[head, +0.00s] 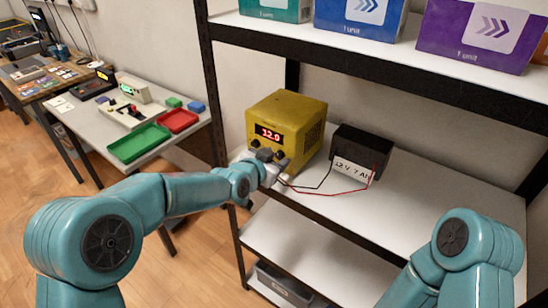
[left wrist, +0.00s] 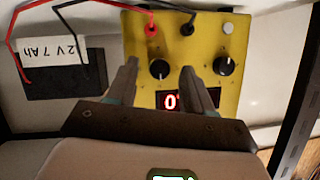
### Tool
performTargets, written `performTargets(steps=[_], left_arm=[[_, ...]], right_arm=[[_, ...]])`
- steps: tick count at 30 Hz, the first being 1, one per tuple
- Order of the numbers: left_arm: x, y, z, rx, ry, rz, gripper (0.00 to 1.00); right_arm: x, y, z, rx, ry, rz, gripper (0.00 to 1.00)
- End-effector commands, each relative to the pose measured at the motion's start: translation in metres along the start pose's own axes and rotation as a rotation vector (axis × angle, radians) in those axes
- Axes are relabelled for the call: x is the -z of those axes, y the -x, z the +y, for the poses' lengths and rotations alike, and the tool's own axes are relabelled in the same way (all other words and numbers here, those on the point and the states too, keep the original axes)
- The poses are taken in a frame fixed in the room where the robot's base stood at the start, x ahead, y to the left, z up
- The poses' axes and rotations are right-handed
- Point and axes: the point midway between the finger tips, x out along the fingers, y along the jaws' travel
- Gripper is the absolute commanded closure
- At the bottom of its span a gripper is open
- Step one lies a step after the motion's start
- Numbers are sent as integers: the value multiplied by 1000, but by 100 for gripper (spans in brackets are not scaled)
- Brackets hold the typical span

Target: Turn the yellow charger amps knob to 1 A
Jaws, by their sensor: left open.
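The yellow charger (head: 288,118) stands on the white shelf, its red display reading 12.0 in the head view. In the left wrist view the charger's front (left wrist: 209,38) appears upside down, with two black knobs. One knob (left wrist: 159,69) shows between the fingers of my left gripper (left wrist: 161,66), apart from both in the picture. The other knob (left wrist: 226,65) is to the right, outside the fingers. My left gripper (head: 264,160) is open at the charger's front. Knob labels are too small to read. My right gripper is out of view.
A black battery (head: 362,150) labelled 12V 7Ah stands right of the charger, with red and black wires running to it. Dark shelf posts and the upper shelf edge (head: 330,48) frame the space. A side table holds green and red trays (head: 138,143).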

Motion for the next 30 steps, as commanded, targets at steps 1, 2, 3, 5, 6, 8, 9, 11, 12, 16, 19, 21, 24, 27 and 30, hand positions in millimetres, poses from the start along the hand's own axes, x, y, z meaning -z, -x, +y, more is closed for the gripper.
performTargets(steps=[1,2,3,5,6,8,9,11,12,16,19,21,24,27,30], left_arm=[[0,0,0,0,0,0,49],[0,0,0,0,0,0,49],[0,0,0,0,0,0,49],[0,0,0,0,0,0,65],[0,0,0,0,0,0,78],[0,0,0,0,0,0,98],[0,0,0,0,0,0,100],[0,0,0,0,0,0,100],[0,0,0,0,0,0,100],[0,0,0,5,-10,1,100],[0,0,1,15,-33,3,100],[0,0,1,27,-61,5,100],[0,0,2,49,-115,8,100],[0,0,3,80,-185,12,100],[-1,0,3,115,-265,16,100]], right_arm=[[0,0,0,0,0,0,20],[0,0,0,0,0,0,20],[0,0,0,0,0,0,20],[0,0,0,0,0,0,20],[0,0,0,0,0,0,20],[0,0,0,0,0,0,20],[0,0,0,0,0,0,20],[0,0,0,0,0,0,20],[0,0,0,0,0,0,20],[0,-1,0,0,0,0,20],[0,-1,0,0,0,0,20],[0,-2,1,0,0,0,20],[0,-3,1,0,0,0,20],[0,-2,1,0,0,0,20],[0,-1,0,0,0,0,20]])
